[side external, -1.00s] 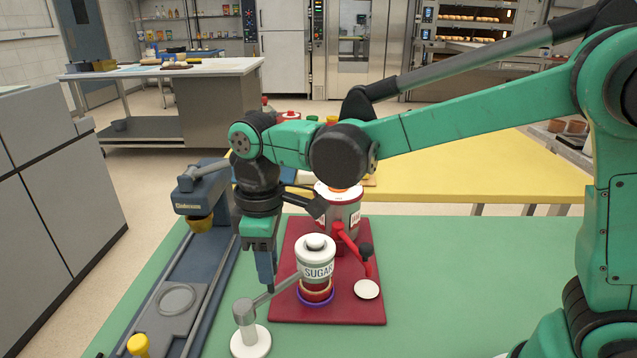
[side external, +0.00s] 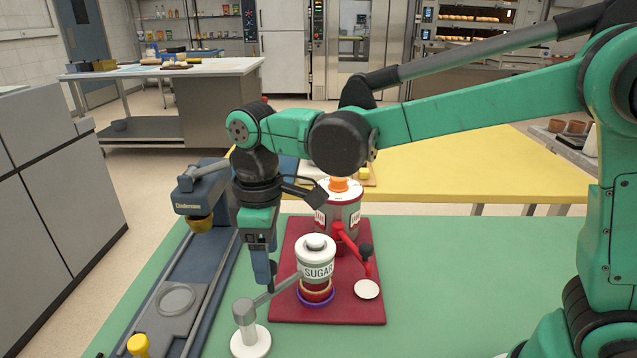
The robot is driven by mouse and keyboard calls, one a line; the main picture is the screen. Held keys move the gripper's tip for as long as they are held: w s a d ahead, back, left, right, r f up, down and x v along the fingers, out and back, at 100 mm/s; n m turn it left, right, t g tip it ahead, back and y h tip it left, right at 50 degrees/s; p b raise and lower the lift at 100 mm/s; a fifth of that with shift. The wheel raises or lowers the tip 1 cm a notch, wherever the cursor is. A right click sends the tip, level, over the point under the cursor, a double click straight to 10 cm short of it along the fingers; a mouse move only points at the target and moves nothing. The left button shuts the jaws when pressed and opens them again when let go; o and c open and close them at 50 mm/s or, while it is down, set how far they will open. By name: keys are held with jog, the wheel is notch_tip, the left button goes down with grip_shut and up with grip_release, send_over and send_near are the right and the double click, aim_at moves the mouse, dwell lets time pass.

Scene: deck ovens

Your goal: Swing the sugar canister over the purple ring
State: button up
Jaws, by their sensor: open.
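The sugar canister (side external: 316,258) is white with a grey-green label band and a round knob on its lid. It stands upright on a grey swing arm (side external: 277,293) that pivots on a white round base (side external: 250,340). The purple ring (side external: 316,299) shows around the foot of the red part under the canister, and the canister appears above it in this view. The canister hides much of the ring. My gripper (side external: 268,285) points down just left of the canister, near the swing arm. It is open with nothing seen between its fingers.
A dark red board (side external: 345,312) carries a jam-type canister (side external: 340,212) with an orange knob, a red lever (side external: 350,248) and a white disc (side external: 366,289). A blue rail machine (side external: 195,270) stands left. The green table (side external: 470,280) is clear at right.

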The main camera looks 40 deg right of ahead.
jog(key=shift+r, duration=2.25)
jog(key=shift+d, duration=0.1)
jog(key=s+d+f+m+t, duration=0.1)
jog(key=s+d+m+t, duration=0.2)
jog(key=d, duration=0.3)
jog(key=s+d+f+m+t, duration=0.2)
jog(key=s+d+m+t, duration=0.2)
jog(key=d+m, duration=0.2)
jog(key=shift+d+f, duration=0.2)
jog(key=shift+d, duration=0.1)
